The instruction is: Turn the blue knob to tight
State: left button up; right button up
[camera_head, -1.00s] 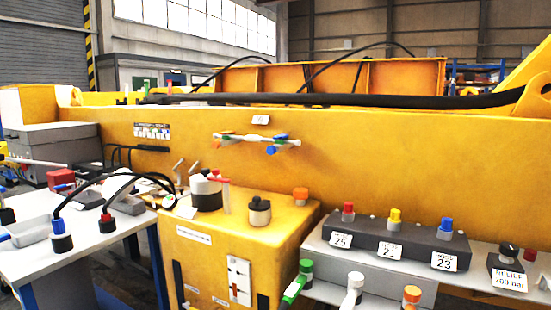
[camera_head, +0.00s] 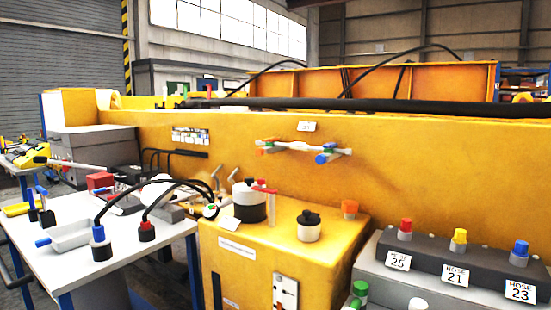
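Several blue parts are in view, and I cannot tell for certain which is the knob. A blue knob-like cap (camera_head: 521,248) stands on the dark block (camera_head: 450,262) at the right, behind a tag reading HOSE 23 (camera_head: 520,291). Red (camera_head: 405,225) and yellow (camera_head: 460,236) caps stand on the same block. A small blue piece (camera_head: 322,159) is on the white fitting on the yellow wall. A blue-collared hose end (camera_head: 99,235) stands on the white table at the left. Whether any is tight cannot be seen. Neither of my grippers is in view.
A yellow cabinet (camera_head: 243,265) stands in the middle, with a black-capped pot (camera_head: 309,228) and a white-and-black canister (camera_head: 247,203) on top. The white table (camera_head: 130,262) holds hoses and a tray (camera_head: 72,237). The long yellow wall (camera_head: 400,170) closes off the back.

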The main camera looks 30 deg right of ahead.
aim_at(320, 160)
jog(key=z, duration=0.3)
jog(key=i, duration=0.6)
jog(key=z, duration=0.55)
